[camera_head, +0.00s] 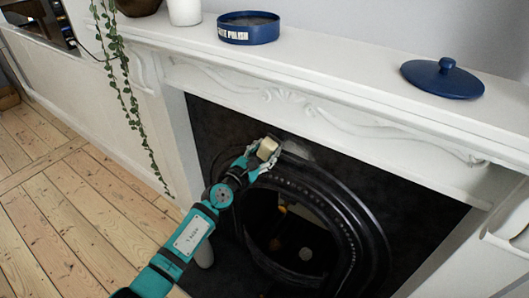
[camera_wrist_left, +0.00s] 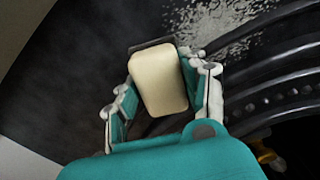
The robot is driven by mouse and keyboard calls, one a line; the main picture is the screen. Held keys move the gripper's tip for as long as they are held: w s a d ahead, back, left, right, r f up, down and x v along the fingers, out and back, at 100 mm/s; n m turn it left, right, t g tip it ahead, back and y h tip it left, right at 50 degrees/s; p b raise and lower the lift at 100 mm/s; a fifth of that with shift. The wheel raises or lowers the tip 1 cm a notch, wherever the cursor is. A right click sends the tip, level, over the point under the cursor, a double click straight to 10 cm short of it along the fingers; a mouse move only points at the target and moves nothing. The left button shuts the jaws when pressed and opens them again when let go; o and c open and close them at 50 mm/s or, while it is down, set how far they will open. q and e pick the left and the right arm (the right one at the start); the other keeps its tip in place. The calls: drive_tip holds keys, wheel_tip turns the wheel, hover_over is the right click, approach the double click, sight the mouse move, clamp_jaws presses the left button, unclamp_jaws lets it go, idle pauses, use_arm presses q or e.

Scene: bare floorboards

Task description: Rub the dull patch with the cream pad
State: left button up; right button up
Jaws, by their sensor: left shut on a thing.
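My left gripper (camera_head: 266,154) reaches in front of the black fireplace and is shut on the cream pad (camera_head: 267,148). In the left wrist view the pad (camera_wrist_left: 158,82) is a rounded cream block between the two fingers. The dull patch (camera_wrist_left: 225,25) is a mottled grey-white area on the black surface, up and right of the pad in that view. In the head view, the dull patch (camera_head: 297,150) shows faintly just right of the gripper. I cannot tell whether the pad touches the black surface. My right gripper is out of view.
A blue polish tin (camera_head: 248,34) stands open on the white mantelpiece (camera_head: 330,55), its blue lid (camera_head: 443,79) farther right. A white pot (camera_head: 184,11) stands left of the tin. A trailing plant (camera_head: 125,95) hangs at the left. The raised black arch (camera_head: 345,215) curves below the patch.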

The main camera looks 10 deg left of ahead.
use_arm(q)
drive_tip(key=shift+w+d, duration=0.15)
drive_tip(key=shift+w, duration=0.1)
